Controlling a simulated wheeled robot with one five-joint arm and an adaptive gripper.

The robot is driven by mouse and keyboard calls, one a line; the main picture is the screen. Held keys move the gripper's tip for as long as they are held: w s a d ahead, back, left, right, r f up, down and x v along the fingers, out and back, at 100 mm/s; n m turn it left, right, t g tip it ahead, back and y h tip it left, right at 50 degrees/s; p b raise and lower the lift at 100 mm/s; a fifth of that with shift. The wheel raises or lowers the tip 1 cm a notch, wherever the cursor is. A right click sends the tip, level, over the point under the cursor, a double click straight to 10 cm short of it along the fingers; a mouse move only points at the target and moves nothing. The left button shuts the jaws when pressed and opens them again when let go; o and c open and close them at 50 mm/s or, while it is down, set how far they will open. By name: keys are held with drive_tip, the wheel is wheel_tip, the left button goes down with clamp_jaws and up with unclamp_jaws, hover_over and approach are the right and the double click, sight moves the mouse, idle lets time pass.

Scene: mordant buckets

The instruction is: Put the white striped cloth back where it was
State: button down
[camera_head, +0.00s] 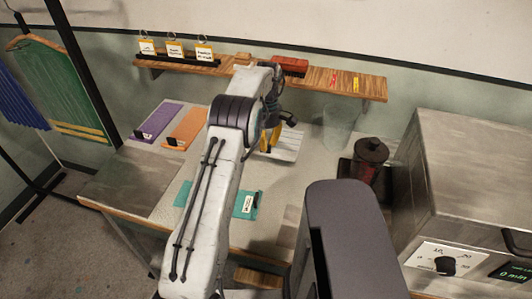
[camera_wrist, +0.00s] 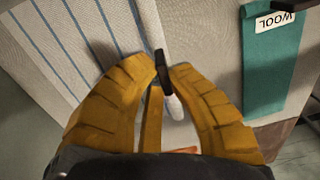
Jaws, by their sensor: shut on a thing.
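The white striped cloth (camera_head: 287,148) is flat, behind my arm toward the back of the table in the head view. In the wrist view the cloth (camera_wrist: 75,35), pale with blue-grey stripes, fills the upper left. My gripper (camera_head: 268,138) has yellow fingers and is at the cloth's left edge in the head view. In the wrist view my gripper (camera_wrist: 163,75) is shut on a small black clip (camera_wrist: 160,62) at the cloth's edge. I cannot tell whether the cloth touches the table. My arm hides part of it.
Purple (camera_head: 156,122) and orange (camera_head: 186,128) cloths lie at the back left, a teal cloth (camera_head: 245,203) nearer. A clear container (camera_head: 338,125) and a dark-lidded red jar (camera_head: 369,160) stand right. A shelf (camera_head: 345,82) runs behind; a metal timer box (camera_head: 470,170) is far right.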

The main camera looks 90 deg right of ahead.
sight(266, 152)
drive_tip(key=shift+f, duration=2.2)
drive_tip(key=c, duration=1.3)
unclamp_jaws()
drive_tip(key=shift+r, duration=0.1)
drive_tip(key=r, duration=0.8)
drive_tip(key=r+p, duration=0.1)
drive_tip(key=r, duration=0.3)
drive_tip(key=shift+s+d, duration=0.1)
drive_tip(key=shift+d, duration=0.2)
